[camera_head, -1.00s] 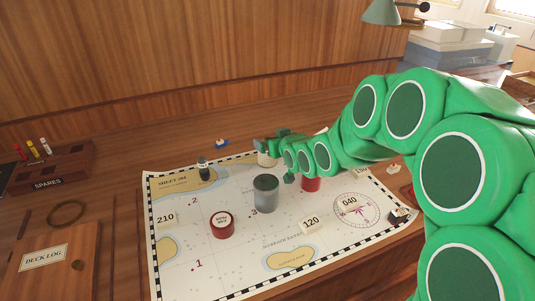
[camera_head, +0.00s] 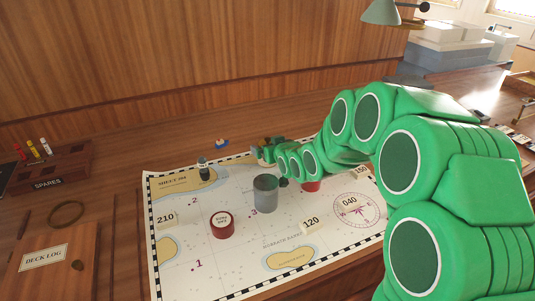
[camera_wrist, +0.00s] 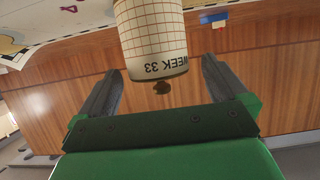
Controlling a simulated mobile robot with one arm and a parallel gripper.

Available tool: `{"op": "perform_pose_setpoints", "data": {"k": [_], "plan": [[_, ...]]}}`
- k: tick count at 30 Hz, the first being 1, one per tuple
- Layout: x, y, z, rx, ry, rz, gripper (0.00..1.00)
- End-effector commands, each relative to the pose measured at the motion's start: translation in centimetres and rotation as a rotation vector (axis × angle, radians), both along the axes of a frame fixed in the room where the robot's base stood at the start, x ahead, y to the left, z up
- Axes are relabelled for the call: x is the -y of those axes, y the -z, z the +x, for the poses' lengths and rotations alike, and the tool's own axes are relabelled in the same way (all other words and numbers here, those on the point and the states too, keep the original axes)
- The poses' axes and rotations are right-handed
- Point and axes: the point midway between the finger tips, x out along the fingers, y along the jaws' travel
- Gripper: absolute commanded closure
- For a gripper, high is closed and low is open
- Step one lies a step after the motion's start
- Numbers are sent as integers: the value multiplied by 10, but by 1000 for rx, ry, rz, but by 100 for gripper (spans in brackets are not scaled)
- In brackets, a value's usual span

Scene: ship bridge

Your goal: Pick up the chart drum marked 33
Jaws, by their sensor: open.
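The chart drum marked 33 (camera_wrist: 153,32) is a cream cylinder with a red grid. In the wrist view it enters from the top edge, its "WEEK 33" lettering upside down and its brown knob pointing toward my palm. My gripper (camera_wrist: 162,67) is open, with one dark finger on each side of the drum's knob end. Gaps show between drum and fingers, and I see no contact. In the head view my gripper (camera_head: 268,150) is over the chart's far edge and mostly hides the drum.
A grey cylinder (camera_head: 265,195) stands on the chart (camera_head: 190,250) in front of my gripper. A red cylinder (camera_head: 311,187) is partly under my arm. A red round tin (camera_head: 222,225), a dark small piece (camera_head: 204,170) and number cards lie around. A blue item (camera_head: 221,143) sits behind.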

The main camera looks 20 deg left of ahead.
Motion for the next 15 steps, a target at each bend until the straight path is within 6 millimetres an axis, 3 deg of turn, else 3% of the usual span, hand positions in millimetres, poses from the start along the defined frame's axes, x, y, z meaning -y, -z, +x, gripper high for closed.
{"op": "perform_pose_setpoints", "data": {"k": [15], "plan": [[-25,18,26,0,0,0,0]]}}
